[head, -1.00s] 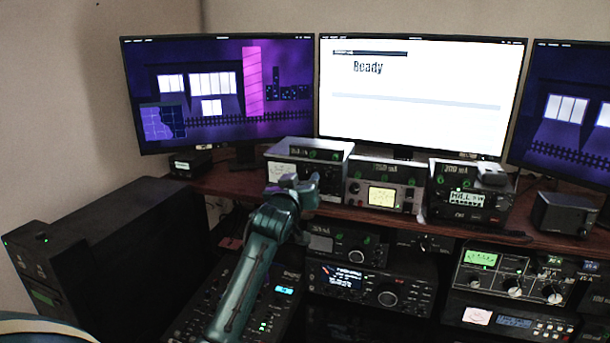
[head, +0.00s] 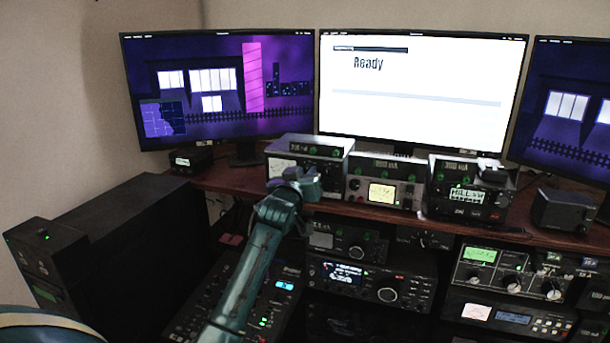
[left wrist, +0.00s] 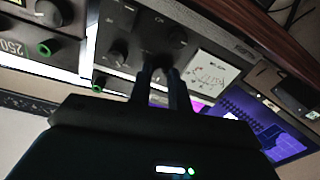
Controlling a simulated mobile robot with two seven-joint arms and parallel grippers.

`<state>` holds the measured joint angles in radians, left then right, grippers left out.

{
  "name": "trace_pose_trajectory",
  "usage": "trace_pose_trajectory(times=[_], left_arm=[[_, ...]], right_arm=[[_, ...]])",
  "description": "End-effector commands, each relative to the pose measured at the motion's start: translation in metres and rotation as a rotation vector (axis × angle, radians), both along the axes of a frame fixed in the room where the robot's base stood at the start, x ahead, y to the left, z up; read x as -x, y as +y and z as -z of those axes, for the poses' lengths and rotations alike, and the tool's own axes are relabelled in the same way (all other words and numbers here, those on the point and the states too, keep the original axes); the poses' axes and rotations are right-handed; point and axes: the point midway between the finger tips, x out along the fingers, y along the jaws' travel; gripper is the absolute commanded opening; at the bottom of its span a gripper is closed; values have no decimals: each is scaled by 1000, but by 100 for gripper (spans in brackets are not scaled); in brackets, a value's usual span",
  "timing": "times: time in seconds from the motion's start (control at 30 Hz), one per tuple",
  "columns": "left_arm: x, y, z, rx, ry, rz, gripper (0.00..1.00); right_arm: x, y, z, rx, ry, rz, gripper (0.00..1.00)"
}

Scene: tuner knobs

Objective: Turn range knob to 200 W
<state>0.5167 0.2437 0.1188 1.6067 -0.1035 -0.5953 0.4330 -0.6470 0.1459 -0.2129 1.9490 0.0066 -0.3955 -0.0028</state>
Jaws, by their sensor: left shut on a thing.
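My left gripper (head: 312,181) is at the front of the left grey tuner box (head: 325,150) on the shelf. In the left wrist view its two dark fingers (left wrist: 158,75) reach the tuner's front panel and are shut on a dark knob (left wrist: 157,58), which the fingers partly cover. A white needle meter (left wrist: 214,72) is beside that knob on the same panel, and another dark knob (left wrist: 118,50) is on its other side. The scale marks and labels around the held knob are too small and dark to read. My right gripper is not in view.
A middle box with a lit yellow meter (head: 382,195) and a right box (head: 468,190) stand on the same shelf. Monitors (head: 420,95) stand behind. Radios (head: 365,280) fill the space below, and a black cabinet (head: 120,250) stands at the left.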

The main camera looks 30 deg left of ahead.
Motion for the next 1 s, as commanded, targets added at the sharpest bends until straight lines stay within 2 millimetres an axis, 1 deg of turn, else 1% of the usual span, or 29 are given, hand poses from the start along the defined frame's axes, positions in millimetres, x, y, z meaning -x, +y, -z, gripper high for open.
trace_pose_trajectory(times=[0.27,0.47,1.0], left_arm=[[0,0,0,-12,4,0,0],[0,0,0,-86,21,-1,0],[0,1,1,-487,118,0,0]], right_arm=[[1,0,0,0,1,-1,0],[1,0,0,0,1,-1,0],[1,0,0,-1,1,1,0]])
